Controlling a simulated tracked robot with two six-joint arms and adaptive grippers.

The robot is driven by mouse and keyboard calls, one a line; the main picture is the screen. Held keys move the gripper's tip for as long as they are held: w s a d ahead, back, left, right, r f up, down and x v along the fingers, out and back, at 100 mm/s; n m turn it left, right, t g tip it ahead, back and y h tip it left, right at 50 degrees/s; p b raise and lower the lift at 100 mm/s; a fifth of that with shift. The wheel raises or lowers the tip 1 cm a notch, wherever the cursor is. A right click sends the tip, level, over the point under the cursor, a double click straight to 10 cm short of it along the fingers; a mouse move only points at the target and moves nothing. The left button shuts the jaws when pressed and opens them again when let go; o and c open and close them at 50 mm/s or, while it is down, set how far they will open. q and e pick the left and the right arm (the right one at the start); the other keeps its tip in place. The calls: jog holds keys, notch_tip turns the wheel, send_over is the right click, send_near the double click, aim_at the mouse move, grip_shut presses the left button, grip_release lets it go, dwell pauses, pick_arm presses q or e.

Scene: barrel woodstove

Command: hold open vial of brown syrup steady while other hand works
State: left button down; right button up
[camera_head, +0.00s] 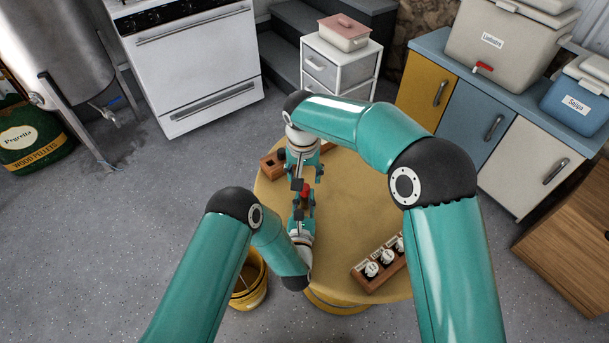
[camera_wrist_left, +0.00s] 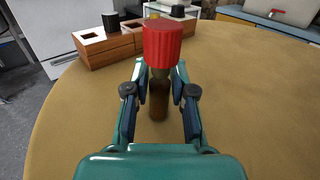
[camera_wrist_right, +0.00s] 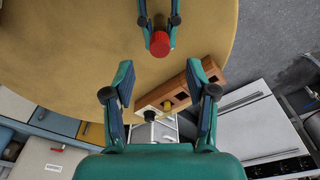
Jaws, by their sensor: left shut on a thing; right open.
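A brown vial (camera_wrist_left: 158,98) with a ribbed red cap (camera_wrist_left: 162,44) on top stands upright between the fingers of my left gripper (camera_wrist_left: 160,78), which is shut on it. The red cap also shows over the round table in the head view (camera_head: 305,189) and in the right wrist view (camera_wrist_right: 160,43). The cap covers the vial's mouth, so I cannot see whether it is loose. My right gripper (camera_wrist_right: 160,92) is open and empty, apart from the cap. In the head view it is just beyond the cap.
The round tan table (camera_head: 345,200) has free room right of the grippers. A wooden block with holes (camera_wrist_left: 105,48) stands at its far left edge. A wooden rack of white-topped jars (camera_head: 380,265) is at the near right. A yellow bucket (camera_head: 250,285) stands left of the table.

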dwell(0.3)
notch_tip(320, 180, up, 12)
jog(key=s, duration=0.1)
jog(key=shift+s, duration=0.2)
jog(key=shift+a, duration=0.1)
pick_arm(q)
jog(key=c, duration=0.9)
grip_release()
pick_arm(e)
jog(key=shift+f, duration=0.1)
